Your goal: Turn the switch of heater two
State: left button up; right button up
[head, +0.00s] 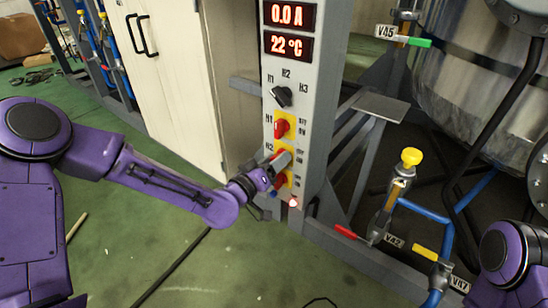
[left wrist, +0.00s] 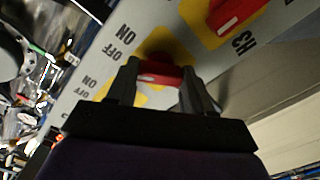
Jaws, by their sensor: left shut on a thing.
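The heater two switch is a red knob on a yellow plate on the front of the grey control column (head: 310,110). In the head view it is mostly hidden behind my left gripper (head: 279,160), which sits at the H2 label. In the left wrist view the red knob (left wrist: 160,75) lies between the two fingertips of my left gripper (left wrist: 158,82), which are shut on it. ON and OFF labels show beside it. My right gripper is out of view; only part of my right arm shows at the lower right.
The red H1 switch (head: 281,128) is just above, the H3 switch (head: 279,184) just below. A black selector knob (head: 282,96) sits under displays reading 0.0 A and 22 °C. Valves and blue pipes stand to the right.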

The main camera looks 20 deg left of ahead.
pick_arm(q)
jog(key=n+p, duration=0.2)
jog(key=n, duration=0.9)
dwell(0.7)
jog(key=o, duration=1)
jog(key=shift+o, duration=0.2)
jog(key=p+v, duration=0.2)
jog(key=v, duration=0.8)
jog(key=shift+s+p, duration=0.25)
jog(key=shift+p, duration=0.15)
